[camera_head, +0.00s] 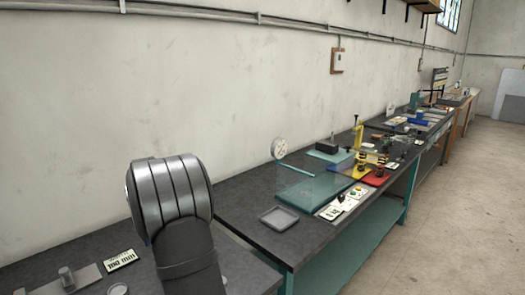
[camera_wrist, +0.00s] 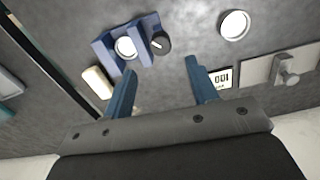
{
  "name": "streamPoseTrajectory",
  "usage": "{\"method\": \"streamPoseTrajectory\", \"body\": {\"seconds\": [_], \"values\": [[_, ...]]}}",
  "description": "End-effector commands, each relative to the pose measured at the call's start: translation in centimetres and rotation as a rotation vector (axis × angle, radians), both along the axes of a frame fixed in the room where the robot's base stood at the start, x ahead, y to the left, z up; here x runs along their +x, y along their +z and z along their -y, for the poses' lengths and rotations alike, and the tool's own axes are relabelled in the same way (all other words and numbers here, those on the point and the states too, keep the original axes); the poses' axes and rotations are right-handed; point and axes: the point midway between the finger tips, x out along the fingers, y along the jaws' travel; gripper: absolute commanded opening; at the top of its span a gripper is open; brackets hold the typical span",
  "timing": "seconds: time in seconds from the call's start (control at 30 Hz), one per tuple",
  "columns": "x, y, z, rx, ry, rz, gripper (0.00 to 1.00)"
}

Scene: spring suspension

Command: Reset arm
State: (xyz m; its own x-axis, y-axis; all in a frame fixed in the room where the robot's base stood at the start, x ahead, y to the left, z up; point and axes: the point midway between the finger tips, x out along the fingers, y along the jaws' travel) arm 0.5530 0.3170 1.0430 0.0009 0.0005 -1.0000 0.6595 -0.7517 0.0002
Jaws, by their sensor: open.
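My gripper (camera_wrist: 156,85) shows in the wrist view with its two blue fingers wide apart and nothing between them. Beyond the fingertips, on the dark bench top, stands a blue bracket (camera_wrist: 127,40) with a round pale part (camera_wrist: 125,47) in it and a dark knob (camera_wrist: 160,42) at its right. I cannot tell whether the fingers touch anything, but they appear apart from the bracket. In the head view my arm's grey link (camera_head: 175,215) stands in front of the near bench, and the gripper is not seen there.
In the wrist view a round white dish (camera_wrist: 234,25), a metal fixture (camera_wrist: 286,70) on a plate and a small label (camera_wrist: 221,78) lie to the right. A cream block (camera_wrist: 97,82) lies left. The head view shows a grey tray (camera_head: 279,218) and several tools on the further bench.

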Motion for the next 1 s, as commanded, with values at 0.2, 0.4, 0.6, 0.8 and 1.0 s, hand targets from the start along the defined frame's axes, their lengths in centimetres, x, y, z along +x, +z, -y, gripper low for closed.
{"method": "streamPoseTrajectory", "body": {"seconds": [0.2, 0.4, 0.6, 0.8, 1.0], "values": [[0.0, 4.6, 0.0, 0.002, 0.0, 0.004, 0.53], [0.0, 8.5, 0.0, 0.001, 0.0, 0.003, 0.53], [-0.1, 5.2, 0.0, -0.002, 0.0, -0.004, 0.53], [-0.1, 1.1, 0.0, -0.002, 0.0, -0.004, 0.53], [-0.1, -2.9, 0.1, -0.003, 0.0, -0.004, 0.53]]}}
